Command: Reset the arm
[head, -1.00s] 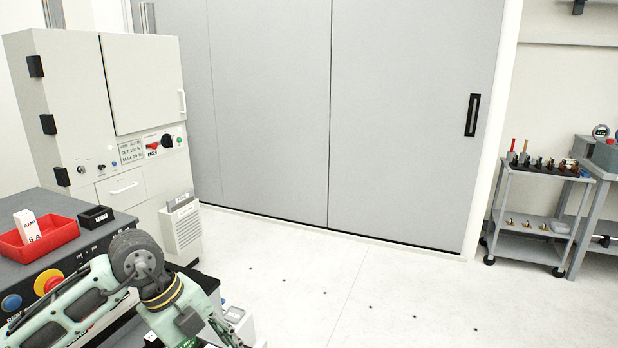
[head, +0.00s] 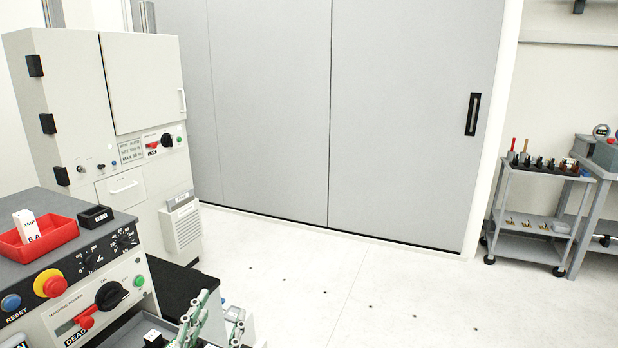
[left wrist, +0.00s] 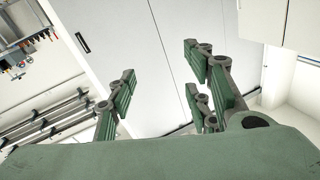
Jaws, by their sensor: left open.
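My left gripper (head: 195,322) shows at the bottom of the head view, low and just right of the control console (head: 95,262). Its green fingers point up. In the left wrist view the gripper (left wrist: 165,95) is open, with its padded fingers wide apart and nothing between them. Grey wall panels and white walls show behind the fingers there. Most of the left arm is below the head view's edge. My right gripper is in neither view.
The console carries a red tray (head: 40,238) with a white block, knobs and buttons. A tall white cabinet (head: 110,140) stands behind it. A small cart (head: 530,210) and a grey table (head: 597,190) stand at the right. The middle floor is clear.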

